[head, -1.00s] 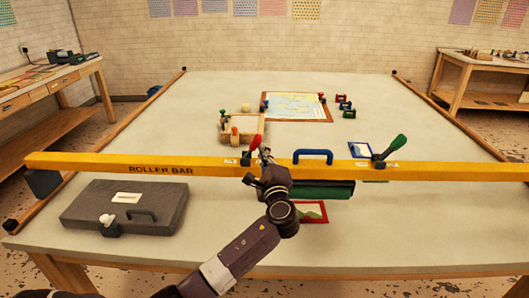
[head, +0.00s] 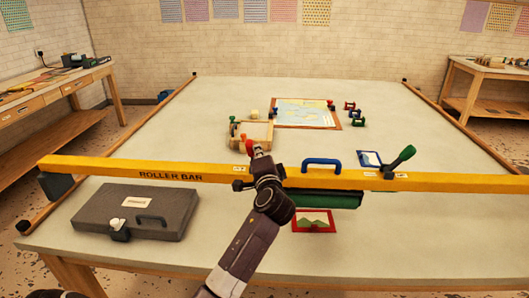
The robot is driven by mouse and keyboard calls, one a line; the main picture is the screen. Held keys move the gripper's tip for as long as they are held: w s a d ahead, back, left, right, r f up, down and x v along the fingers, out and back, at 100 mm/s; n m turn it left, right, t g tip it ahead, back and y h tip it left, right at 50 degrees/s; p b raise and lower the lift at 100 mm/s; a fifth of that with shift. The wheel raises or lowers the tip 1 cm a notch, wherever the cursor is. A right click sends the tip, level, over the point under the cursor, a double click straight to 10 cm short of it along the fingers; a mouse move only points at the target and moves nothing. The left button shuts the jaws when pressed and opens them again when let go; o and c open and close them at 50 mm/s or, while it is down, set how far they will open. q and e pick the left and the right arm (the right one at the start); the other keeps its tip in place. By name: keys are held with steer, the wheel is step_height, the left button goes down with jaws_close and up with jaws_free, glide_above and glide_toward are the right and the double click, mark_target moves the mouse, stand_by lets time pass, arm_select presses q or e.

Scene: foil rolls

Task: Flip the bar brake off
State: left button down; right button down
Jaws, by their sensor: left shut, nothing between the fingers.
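The yellow roller bar (head: 110,169) spans the table from left to right. A lever with a red knob (head: 248,146) stands on it left of the blue handle (head: 322,162); the knob leans left. A lever with a green knob (head: 407,153) stands on the bar further right and leans right. The picture does not show which lever is the brake. My left gripper (head: 259,153) is shut and empty, just right of the red knob; I cannot tell whether they touch. My gripper and wrist hide the lever's lower part. My right gripper is not in view.
A grey case (head: 135,211) lies front left of the bar. A green roll (head: 325,199) hangs below the bar, with a red-framed picture (head: 314,221) in front. Behind the bar are a wooden tray (head: 252,131), a framed map (head: 304,112) and a blue-framed card (head: 369,158).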

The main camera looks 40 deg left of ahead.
arm_select(q)
steer(key=a+n, duration=0.1)
steer(key=s+n+p, duration=0.1)
steer(key=shift+a+r+n+h, duration=0.1)
steer(key=shift+a+n+h, duration=0.2)
steer(key=shift+a+h, duration=0.1)
steer(key=shift+s+a+n+g, duration=0.15)
steer(key=shift+n+g, duration=0.15)
stand_by(0.3)
